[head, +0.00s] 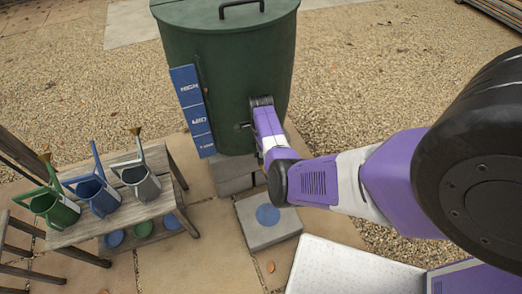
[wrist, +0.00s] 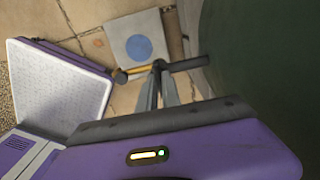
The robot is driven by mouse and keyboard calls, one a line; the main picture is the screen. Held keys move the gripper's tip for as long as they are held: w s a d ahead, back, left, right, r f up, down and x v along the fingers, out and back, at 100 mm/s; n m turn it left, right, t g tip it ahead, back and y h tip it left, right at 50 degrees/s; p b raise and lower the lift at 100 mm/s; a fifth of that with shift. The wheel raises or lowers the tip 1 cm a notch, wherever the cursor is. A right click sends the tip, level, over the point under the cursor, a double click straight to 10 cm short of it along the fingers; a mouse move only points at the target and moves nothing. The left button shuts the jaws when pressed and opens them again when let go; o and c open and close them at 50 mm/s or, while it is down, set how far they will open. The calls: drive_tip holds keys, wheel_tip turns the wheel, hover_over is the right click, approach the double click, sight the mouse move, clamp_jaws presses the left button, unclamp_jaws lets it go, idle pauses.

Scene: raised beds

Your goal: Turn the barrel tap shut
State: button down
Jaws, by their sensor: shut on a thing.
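The dark green barrel (head: 225,85) stands upright at the top centre of the head view. Its wall fills the right side of the wrist view (wrist: 265,60). The barrel tap is a dark pipe (wrist: 188,64) coming out of the barrel, with a yellow lever (wrist: 140,70) that has a dark end. The lever points away from the barrel, roughly in line with the pipe. My gripper (wrist: 161,82) is shut on the tap lever near where it meets the pipe. The fingertips hide part of this joint. In the head view my arm mostly covers the tap.
A blue level board (head: 191,110) stands against the barrel. A paving slab with a blue disc (head: 268,214) lies below the tap. A wooden bench (head: 75,236) holds green, blue and grey watering cans at the left. Gravel lies behind the barrel.

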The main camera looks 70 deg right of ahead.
idle(0.4)
drive_tip(key=c, duration=1.5)
unclamp_jaws()
drive_tip(key=shift+c, duration=0.2)
wheel_tip(320, 180, up, 8)
drive_tip(key=shift+f+p, duration=0.1)
drive_tip(key=shift+p, duration=0.7)
drive_tip(key=shift+s, duration=0.1)
